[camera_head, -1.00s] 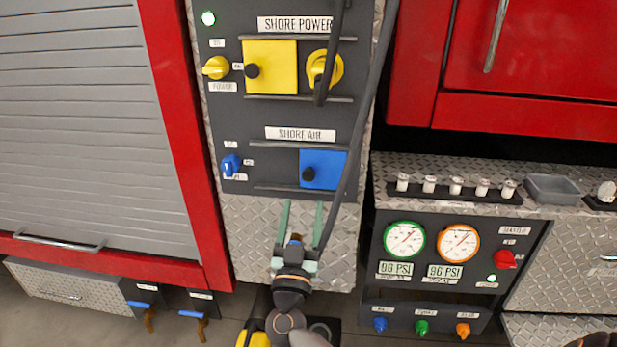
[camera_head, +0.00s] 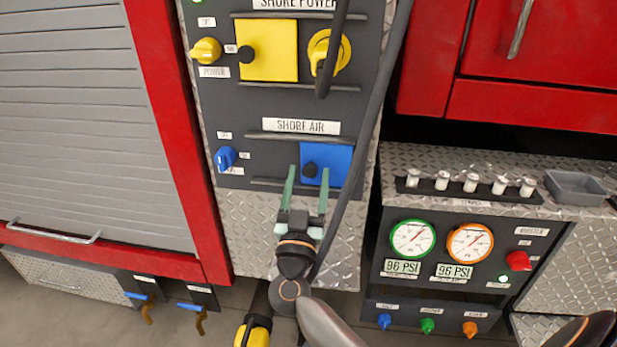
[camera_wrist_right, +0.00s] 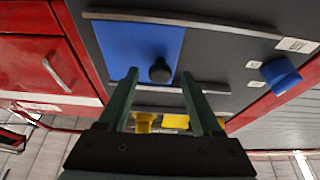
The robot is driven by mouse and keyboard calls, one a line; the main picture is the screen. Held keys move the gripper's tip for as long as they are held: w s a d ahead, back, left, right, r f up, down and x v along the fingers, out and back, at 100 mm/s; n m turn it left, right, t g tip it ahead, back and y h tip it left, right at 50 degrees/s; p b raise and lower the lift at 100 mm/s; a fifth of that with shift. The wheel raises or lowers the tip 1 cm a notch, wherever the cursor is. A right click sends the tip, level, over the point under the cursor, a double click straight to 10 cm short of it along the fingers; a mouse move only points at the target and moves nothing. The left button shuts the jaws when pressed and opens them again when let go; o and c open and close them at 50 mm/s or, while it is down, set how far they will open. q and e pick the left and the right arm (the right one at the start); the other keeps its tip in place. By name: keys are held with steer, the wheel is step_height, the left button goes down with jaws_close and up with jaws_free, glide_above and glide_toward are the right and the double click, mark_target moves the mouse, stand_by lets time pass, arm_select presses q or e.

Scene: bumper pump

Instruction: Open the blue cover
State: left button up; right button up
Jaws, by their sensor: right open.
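The blue cover (camera_head: 337,165) is a square plate at the right of the shore air panel, between two horizontal rails. Its black knob (camera_head: 310,169) is at its left side. My right gripper (camera_head: 307,178) is open, its two green fingers pointing up at the cover, with the knob between the fingertips in the head view. In the right wrist view the blue cover (camera_wrist_right: 138,50) and the black knob (camera_wrist_right: 160,70) lie beyond the open fingers (camera_wrist_right: 158,82). Nothing is between the fingers that I can see gripped. My left gripper is not in view.
A black hose (camera_head: 362,130) hangs just right of the cover. A blue switch (camera_head: 225,158) is to the left. The yellow cover (camera_head: 268,50) and yellow socket (camera_head: 328,52) are above. A gauge panel (camera_head: 440,255) stands to the right.

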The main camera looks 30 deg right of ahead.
jaws_close()
stand_by(0.5)
stand_by(0.9)
